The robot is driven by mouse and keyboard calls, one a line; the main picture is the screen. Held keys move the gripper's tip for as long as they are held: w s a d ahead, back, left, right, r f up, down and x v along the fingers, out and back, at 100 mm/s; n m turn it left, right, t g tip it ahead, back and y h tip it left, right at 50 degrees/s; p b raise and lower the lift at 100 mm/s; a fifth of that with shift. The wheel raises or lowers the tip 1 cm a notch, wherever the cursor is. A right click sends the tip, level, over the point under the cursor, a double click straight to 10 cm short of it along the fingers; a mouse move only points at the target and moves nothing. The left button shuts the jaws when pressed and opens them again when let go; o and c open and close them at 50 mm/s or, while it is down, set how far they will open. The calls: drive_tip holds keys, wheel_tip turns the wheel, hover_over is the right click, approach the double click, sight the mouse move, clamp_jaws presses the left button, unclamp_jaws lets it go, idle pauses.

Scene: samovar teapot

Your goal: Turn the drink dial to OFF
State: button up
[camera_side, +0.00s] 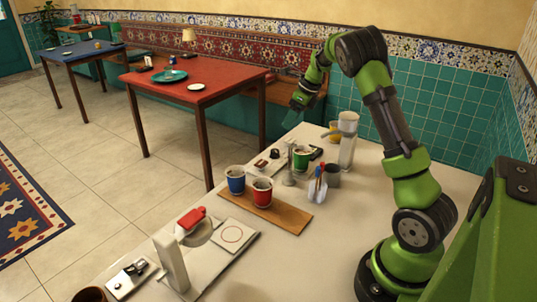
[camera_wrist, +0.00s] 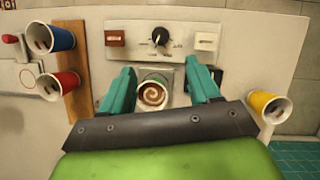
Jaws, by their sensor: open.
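The drink dial (camera_wrist: 160,36) is a round black knob on a pale panel, near the top middle of the wrist view. Marks and small lettering surround it, too small to read, and I cannot tell which setting it points to. The dial panel also shows small in the side view (camera_side: 269,159), on the white counter. My gripper (camera_wrist: 161,66) is open, its two teal fingers spread and apart from the dial. In the side view my gripper (camera_side: 301,99) hangs above the far edge of the counter. A green cup with a swirled drink (camera_wrist: 153,93) appears between the fingers.
A brown switch (camera_wrist: 115,38) and a white switch (camera_wrist: 206,42) flank the dial. Blue (camera_side: 236,182) and red (camera_side: 262,191) cups stand on a wooden board (camera_side: 290,217). A yellow cup (camera_wrist: 271,106) is at right. A tall clear dispenser (camera_side: 347,145) stands near the green cup (camera_side: 301,158).

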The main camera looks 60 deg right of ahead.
sight(275, 151)
drive_tip(key=x, duration=1.4)
drive_tip(key=c, duration=1)
